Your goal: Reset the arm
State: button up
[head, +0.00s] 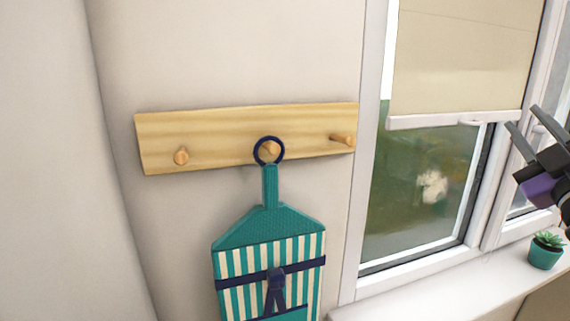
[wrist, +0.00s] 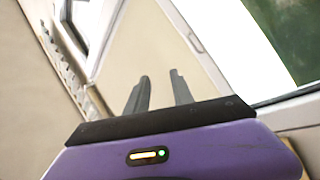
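My gripper (head: 530,134) is at the right edge in the head view, in front of the window. Its two dark fingers stand apart with nothing between them. In the wrist view the fingers (wrist: 160,92) also show apart and empty above the purple gripper body. The rest of my arm is mostly out of the picture in the head view.
A wooden peg rack (head: 220,135) is on the wall. A teal striped bag (head: 268,240) hangs by its dark ring (head: 268,150) at the middle peg. A window with a beige blind (head: 460,60) is at right. A potted plant (head: 546,250) stands on the sill (head: 420,290).

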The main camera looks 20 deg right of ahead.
jog(key=s+a+f+m, duration=0.3)
jog(key=a+f, duration=0.2)
jog(key=f, duration=0.4)
jog(key=s+a+f+m+g+y, duration=0.1)
jog(key=s+a+f+m, duration=0.15)
jog(key=a+f, duration=0.45)
jog(key=s+a+f+m, duration=0.3)
jog(key=a+f+m, duration=0.1)
jog(key=f, duration=0.6)
jog(key=s+a+f+n+g+y, duration=0.2)
jog(key=s+a+f+y, duration=0.2)
jog(key=s+a+f, duration=0.3)
jog(key=s+a+f+n+g+y, duration=0.2)
jog(key=s+a+f, duration=0.6)
jog(key=s, duration=0.6)
jog(key=f+g+y, duration=0.1)
jog(key=y, duration=0.1)
jog(key=shift+s+a+f+y, duration=0.15)
jog(key=shift+s+a+y, duration=0.1)
jog(key=shift+y, duration=0.15)
jog(key=shift+w, duration=0.1)
